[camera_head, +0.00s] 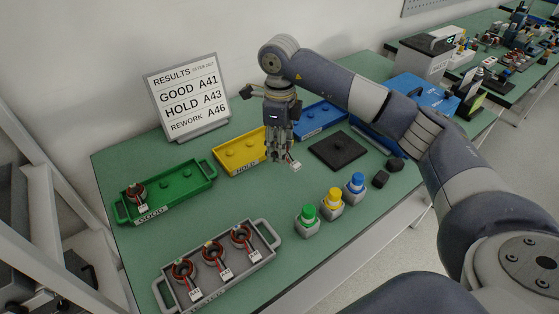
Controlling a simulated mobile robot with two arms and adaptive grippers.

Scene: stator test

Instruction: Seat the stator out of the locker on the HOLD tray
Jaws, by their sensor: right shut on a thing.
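My right gripper (280,155) points down over the green table, at the right end of the yellow HOLD tray (219,160). It is shut on a stator, mostly hidden by the fingers; its white connector (294,166) sticks out to the right below the fingertips. I cannot tell whether the stator touches the tray. The yellow tray shows bare round pegs in its left and middle parts. The sign (187,97) reads GOOD A41, HOLD A43, REWORK A46. My left gripper is out of view. I cannot make out the locker.
The green tray (190,182) holds one stator (136,193) at its left. The grey tray (262,265) in front holds three stators. A blue tray (320,120) and a black pad (338,151) lie to the right. Green, yellow and blue buttons (333,200) stand in front of the pad.

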